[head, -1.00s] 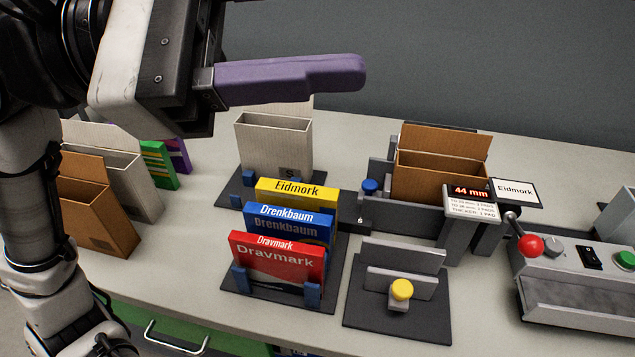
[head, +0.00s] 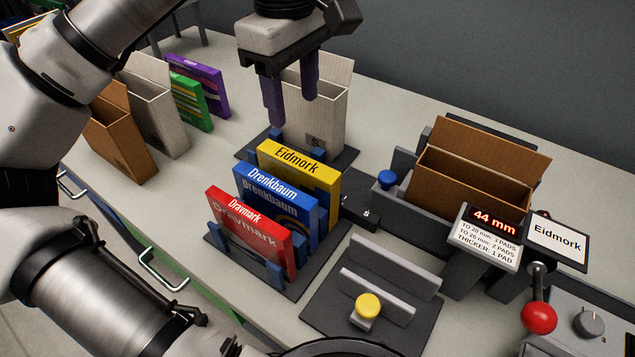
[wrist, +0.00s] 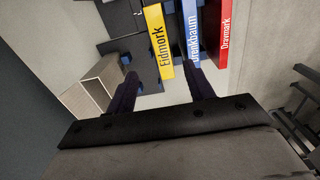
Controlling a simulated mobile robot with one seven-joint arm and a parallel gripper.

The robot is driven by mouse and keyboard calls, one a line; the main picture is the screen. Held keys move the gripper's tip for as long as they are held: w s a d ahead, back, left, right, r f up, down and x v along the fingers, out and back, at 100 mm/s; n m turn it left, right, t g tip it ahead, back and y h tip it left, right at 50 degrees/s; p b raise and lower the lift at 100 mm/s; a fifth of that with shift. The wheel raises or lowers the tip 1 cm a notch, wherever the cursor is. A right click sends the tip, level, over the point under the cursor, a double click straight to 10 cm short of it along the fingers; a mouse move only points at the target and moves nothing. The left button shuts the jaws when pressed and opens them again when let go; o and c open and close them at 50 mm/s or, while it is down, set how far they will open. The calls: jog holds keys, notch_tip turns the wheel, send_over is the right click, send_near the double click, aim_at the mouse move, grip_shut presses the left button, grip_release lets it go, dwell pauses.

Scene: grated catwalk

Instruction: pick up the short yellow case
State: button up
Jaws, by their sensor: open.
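The short yellow case (head: 298,160), labelled Eidmork, stands upright at the back of a dark rack, behind the blue Drenkbaum case (head: 272,190). Its lower front is hidden by the blue case. In the wrist view the yellow case (wrist: 158,42) shows its labelled edge, ahead of and roughly between my fingers. My gripper (head: 292,110) is open and empty, with its purple fingers pointing down. In the head view it appears just above and behind the yellow case. It also shows open in the wrist view (wrist: 160,74). I see no contact with the case.
The red Dravmark case (head: 248,235) stands at the rack's front. A pale open box (head: 330,115) stands close behind my gripper. A brown box (head: 470,190) sits in a fixture at right, by a 44 mm display (head: 495,220). Green and purple cases stand at left.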

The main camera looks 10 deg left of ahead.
aim_at(297, 159)
jog(key=f, duration=0.8)
jog(key=shift+a+f, duration=0.15)
jog(key=shift+a, duration=0.15)
jog(key=shift+d+f+p, duration=0.15)
jog(key=shift+f+p, duration=0.35)
jog(key=shift+f, duration=0.95)
jog(key=shift+d+f+p, duration=0.1)
jog(key=shift+f+p, duration=0.35)
jog(key=shift+f, duration=0.95)
grip_shut()
